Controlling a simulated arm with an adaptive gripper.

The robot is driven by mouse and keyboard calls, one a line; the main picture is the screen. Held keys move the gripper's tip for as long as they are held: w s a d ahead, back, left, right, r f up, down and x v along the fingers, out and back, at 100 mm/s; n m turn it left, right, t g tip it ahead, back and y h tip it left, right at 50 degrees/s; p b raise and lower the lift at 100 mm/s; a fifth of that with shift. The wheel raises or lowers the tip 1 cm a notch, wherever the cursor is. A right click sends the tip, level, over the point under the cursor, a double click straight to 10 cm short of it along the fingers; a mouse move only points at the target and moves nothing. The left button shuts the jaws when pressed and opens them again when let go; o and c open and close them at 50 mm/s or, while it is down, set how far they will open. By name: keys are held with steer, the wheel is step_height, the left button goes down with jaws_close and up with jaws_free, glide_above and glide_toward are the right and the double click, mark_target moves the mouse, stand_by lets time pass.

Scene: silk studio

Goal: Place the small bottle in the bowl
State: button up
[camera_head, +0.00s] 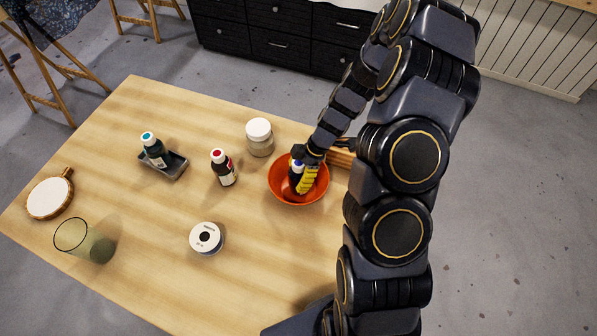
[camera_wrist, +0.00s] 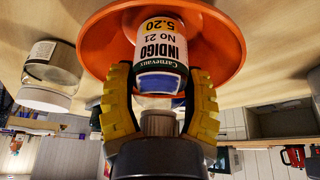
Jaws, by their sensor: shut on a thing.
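The orange bowl (camera_head: 283,195) is around the bottle and fingertips in the head view. The bowl's rim (camera_wrist: 232,40) also shows behind the bottle in the wrist view. Whether the bottle touches the bowl's bottom is hidden.
On the wooden table (camera_head: 150,225) stand a red-capped bottle (camera_head: 224,168), a white-lidded jar (camera_head: 259,137), a teal-capped bottle (camera_head: 155,150) in a grey tray (camera_head: 177,170), a white-topped spool (camera_head: 206,239), a glass (camera_head: 84,242) and a round hoop (camera_head: 50,197). The front middle is clear.

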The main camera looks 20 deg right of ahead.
steer(key=shift+f, duration=0.15)
steer(key=o, duration=1.1)
steer(key=shift+c, duration=0.2)
